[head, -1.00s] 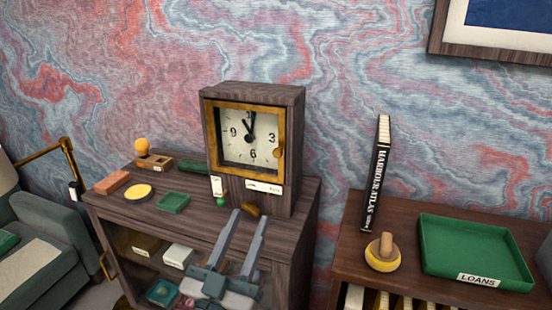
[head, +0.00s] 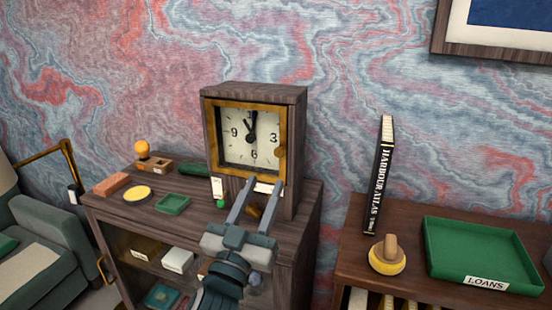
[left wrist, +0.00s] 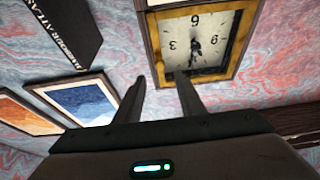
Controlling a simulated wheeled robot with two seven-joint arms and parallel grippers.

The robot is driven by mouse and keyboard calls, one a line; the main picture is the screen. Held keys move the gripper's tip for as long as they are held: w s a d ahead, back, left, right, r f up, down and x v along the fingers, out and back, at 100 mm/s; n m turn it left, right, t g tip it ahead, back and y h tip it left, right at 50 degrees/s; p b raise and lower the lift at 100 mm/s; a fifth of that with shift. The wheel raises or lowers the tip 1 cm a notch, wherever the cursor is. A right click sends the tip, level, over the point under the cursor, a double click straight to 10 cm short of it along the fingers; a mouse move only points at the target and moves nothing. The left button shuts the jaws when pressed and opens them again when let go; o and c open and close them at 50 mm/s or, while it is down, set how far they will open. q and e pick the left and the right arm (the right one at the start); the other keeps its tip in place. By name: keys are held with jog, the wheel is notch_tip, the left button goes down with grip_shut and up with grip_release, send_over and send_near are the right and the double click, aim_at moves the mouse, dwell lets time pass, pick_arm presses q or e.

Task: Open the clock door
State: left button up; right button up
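The clock (head: 208,137) is a dark wooden box standing on the cabinet. Its door has a brass frame (head: 250,104) around the white dial, and it looks shut. A round brass knob (head: 280,152) sits on the door's right side. My left gripper (head: 263,184) is open and empty, its fingertips just below the door's lower right part, in front of the clock's base. My right gripper is not in view.
The cabinet top (head: 150,222) holds a green tray (head: 173,204), a yellow disc (head: 138,193), and a red-brown block (head: 111,184) left of the clock. A shelf at right carries a black book (head: 378,187), a yellow-based stamp (head: 387,262), and a green LOANS tray (head: 480,245).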

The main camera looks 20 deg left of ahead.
aim_at(278, 154)
pick_arm(q)
jog(key=p+x, duration=0.3)
jog(key=x, duration=0.6)
jog(key=shift+r, duration=0.1)
jog(key=shift+c, duration=0.6)
grip_shut()
